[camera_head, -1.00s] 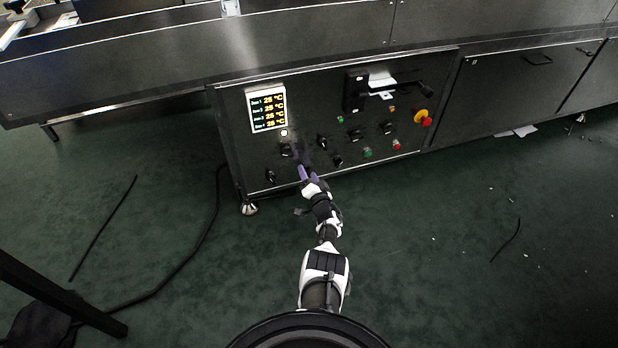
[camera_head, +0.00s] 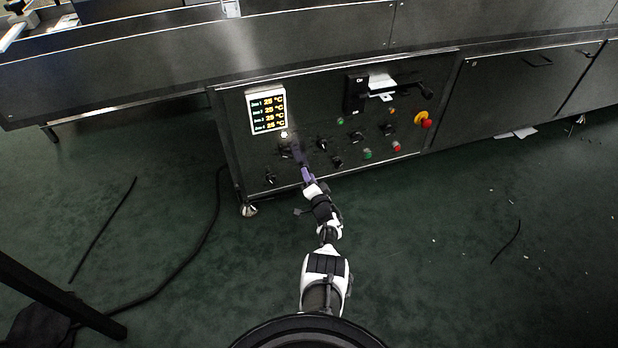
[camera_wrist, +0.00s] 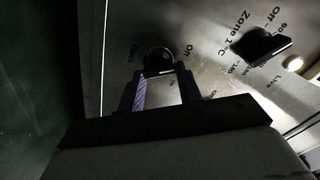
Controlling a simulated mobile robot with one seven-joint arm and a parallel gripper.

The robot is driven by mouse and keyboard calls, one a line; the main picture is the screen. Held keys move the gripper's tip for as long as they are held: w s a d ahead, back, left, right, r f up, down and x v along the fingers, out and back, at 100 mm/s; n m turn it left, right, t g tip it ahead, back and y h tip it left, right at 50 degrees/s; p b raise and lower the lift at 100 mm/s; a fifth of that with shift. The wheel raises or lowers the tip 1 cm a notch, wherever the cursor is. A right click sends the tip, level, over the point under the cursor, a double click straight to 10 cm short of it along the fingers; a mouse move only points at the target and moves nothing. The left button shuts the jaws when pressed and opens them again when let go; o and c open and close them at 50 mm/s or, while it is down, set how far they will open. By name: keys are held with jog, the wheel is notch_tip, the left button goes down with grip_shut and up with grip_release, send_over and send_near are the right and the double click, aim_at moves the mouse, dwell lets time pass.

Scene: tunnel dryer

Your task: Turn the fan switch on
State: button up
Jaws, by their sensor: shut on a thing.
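The fan switch (camera_wrist: 158,58) is a dark rotary knob on the metal control panel. In the wrist view it has the word Fans on its left and Off on its upper right. My gripper (camera_wrist: 159,78) has its two purple fingers on either side of the knob and is shut on it. Lettering lower right of the knob is partly dark. In the head view my gripper (camera_head: 299,156) reaches the lower left part of the panel, and its fingers hide what they hold.
A Zone 1 knob (camera_wrist: 262,46) and a lit white lamp (camera_wrist: 294,63) are to the right in the wrist view. A temperature display (camera_head: 267,110), several other knobs and a red emergency button (camera_head: 425,123) are on the panel. A cable (camera_head: 205,235) lies on the green floor.

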jog(key=shift+f+m+b, duration=0.2)
jog(key=shift+m+b, duration=0.05)
jog(key=shift+m, duration=3.3)
jog(key=shift+f+m+b, duration=0.15)
jog(key=shift+m+b, duration=0.05)
jog(key=shift+m, duration=3.35)
jog(key=o, duration=1)
jog(key=p+v, duration=0.9)
jog(key=v, duration=0.5)
jog(key=shift+p, duration=0.35)
